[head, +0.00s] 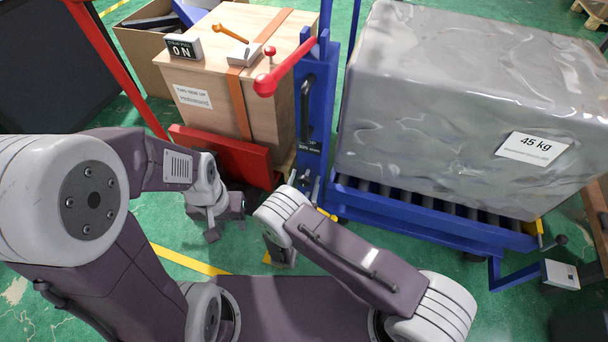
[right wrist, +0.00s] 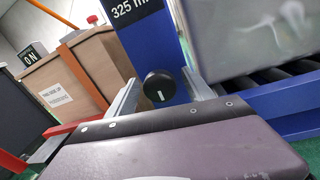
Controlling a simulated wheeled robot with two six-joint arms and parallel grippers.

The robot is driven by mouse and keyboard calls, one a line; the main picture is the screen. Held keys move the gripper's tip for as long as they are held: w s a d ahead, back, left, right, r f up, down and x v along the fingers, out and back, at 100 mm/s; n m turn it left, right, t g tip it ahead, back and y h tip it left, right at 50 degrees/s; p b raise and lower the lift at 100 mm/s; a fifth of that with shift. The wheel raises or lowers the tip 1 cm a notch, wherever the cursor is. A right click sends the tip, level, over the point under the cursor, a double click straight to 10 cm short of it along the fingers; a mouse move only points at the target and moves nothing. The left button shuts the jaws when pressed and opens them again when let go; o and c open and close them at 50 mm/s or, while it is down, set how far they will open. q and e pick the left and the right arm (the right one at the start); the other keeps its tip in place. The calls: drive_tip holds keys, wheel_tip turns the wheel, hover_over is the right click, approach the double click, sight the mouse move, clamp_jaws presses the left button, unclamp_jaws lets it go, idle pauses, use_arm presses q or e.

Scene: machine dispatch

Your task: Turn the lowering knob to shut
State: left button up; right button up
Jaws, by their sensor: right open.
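The lowering knob (right wrist: 158,85) is a round black knob with a short white mark near its lower edge, on the blue post (right wrist: 150,45) of the lift. My right gripper (right wrist: 160,90) is open, with one silver finger on each side of the knob; contact with the knob cannot be made out. In the head view my right gripper (head: 303,185) is low at the blue post (head: 318,100), and the knob is not clear there. My left gripper (head: 225,218) hangs low over the green floor, away from the post; its finger gap is unclear.
A wrapped 45 kg load (head: 450,100) sits on the blue roller frame (head: 430,210) right of the post. A wooden crate (head: 225,75) with an orange strap stands left, behind a red plate (head: 225,155). A red-ended lever (head: 285,72) juts out above.

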drive_tip(key=shift+c, duration=1.3)
clamp_jaws()
drive_tip(key=shift+m, duration=0.3)
drive_tip(key=m, duration=0.3)
drive_tip(key=shift+m, duration=0.4)
drive_tip(key=m+p, duration=0.1)
drive_tip(key=m, duration=0.3)
drive_tip(key=shift+m+t+h, duration=0.3)
drive_tip(key=shift+m+h, duration=0.1)
drive_tip(key=m, duration=0.4)
drive_tip(key=shift+m+h+p, duration=0.3)
drive_tip(key=shift+m, duration=0.1)
drive_tip(key=shift+m+h+p, duration=0.3)
drive_tip(key=shift+m+h, duration=0.1)
drive_tip(key=shift+m, duration=2.1)
